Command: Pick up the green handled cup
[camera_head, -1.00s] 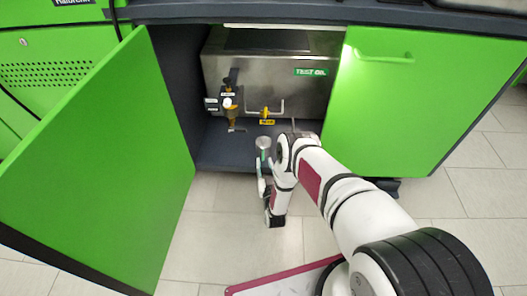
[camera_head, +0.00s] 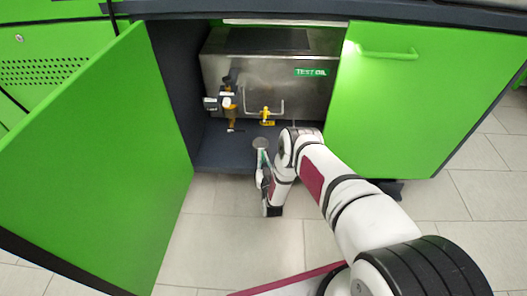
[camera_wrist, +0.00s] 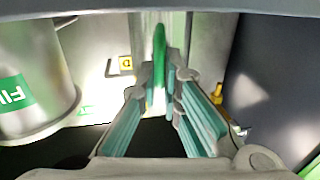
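The green-handled cup shows in the head view as a small grey metal round (camera_head: 260,144), seen near the front of the open cabinet. In the wrist view its upright green handle (camera_wrist: 159,60) lies between my fingertips, with grey metal behind it. My gripper (camera_wrist: 161,82) has teal finger pads, one on each side of the handle, and appears shut on it. In the head view my gripper (camera_head: 263,170) is just below the cup and partly hidden by my own wrist. I cannot tell the cup's height above the floor.
A steel TEST OIL tank (camera_head: 272,85) fills the cabinet. A yellow valve (camera_head: 266,113) and a brown fitting (camera_head: 230,113) stick out in front. The left green door (camera_head: 105,165) stands open. A green-labelled metal cylinder (camera_wrist: 30,75) is left in the wrist view.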

